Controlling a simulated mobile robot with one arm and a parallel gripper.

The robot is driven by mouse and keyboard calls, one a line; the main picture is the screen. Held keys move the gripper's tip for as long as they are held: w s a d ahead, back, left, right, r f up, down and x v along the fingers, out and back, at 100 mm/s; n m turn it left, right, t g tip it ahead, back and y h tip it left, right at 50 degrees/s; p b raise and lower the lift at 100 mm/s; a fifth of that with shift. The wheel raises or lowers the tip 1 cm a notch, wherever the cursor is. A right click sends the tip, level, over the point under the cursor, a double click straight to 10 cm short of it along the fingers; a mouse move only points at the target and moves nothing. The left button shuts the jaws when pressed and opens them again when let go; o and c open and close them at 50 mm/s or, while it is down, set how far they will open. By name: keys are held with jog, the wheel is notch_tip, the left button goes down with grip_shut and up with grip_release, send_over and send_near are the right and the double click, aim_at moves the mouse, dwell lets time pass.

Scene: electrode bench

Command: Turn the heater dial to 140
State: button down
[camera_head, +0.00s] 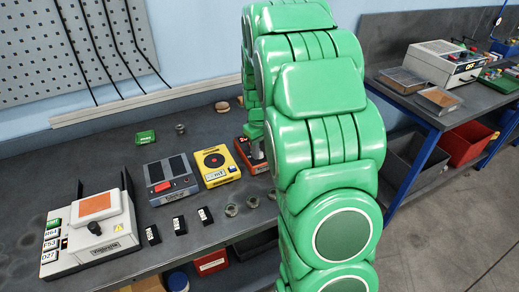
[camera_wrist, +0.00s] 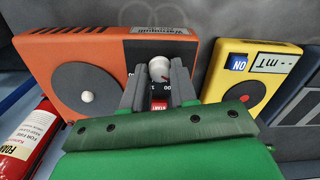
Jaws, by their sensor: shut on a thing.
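The orange heater (camera_wrist: 70,52) fills the left of the wrist view, with a dark disc and a black panel. Its pale round dial (camera_wrist: 160,67) sits on the black panel, with small white scale marks partly visible. My gripper (camera_wrist: 158,80) is shut on the dial, one grey finger at each side. The fingers cover part of the scale, and the dial's setting is too small to read. In the head view the heater (camera_head: 245,162) is mostly hidden behind my green arm, and my gripper (camera_head: 256,148) is over it.
A yellow device (camera_wrist: 244,78) stands close on the right of the heater. A red bottle (camera_wrist: 30,138) is at the left in the wrist view. On the bench (camera_head: 110,160) are a grey two-pad device (camera_head: 170,180), a white hotplate-like unit (camera_head: 98,230) and several small black blocks (camera_head: 179,225).

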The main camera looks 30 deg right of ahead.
jog(key=m, duration=1.2)
jog(key=shift+m, duration=0.3)
jog(key=m, duration=1.2)
dwell(0.4)
jog(key=c, duration=0.9)
grip_release()
